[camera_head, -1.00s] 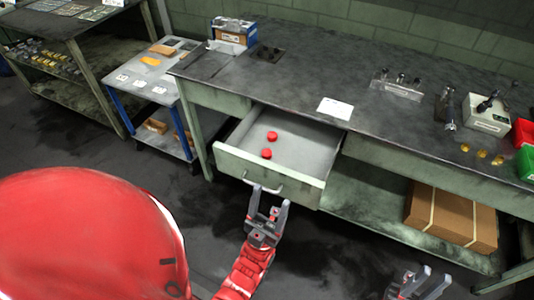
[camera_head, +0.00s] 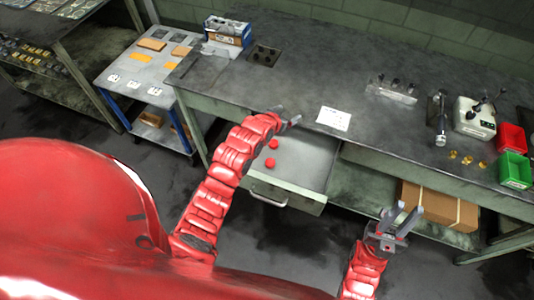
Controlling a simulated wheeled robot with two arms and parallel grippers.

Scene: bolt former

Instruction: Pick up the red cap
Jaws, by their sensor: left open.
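Two red caps lie inside the open drawer (camera_head: 308,172) of the workbench: a farther cap (camera_head: 273,144) and a nearer cap (camera_head: 270,163). My left arm reaches across the drawer's left part, and its gripper (camera_head: 289,116) is over the back of the drawer near the bench's front edge. The left gripper is open and empty, apart from both caps; its height above them is hard to tell. My right gripper (camera_head: 400,217) is open and empty, in front of the bench to the right of the drawer.
A white paper (camera_head: 333,118) lies on the bench top (camera_head: 310,80) behind the drawer. The drawer handle (camera_head: 268,198) faces me. A cardboard box (camera_head: 438,205) sits on the lower shelf at right. Red (camera_head: 511,136) and green (camera_head: 515,170) bins stand at the bench's right end.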

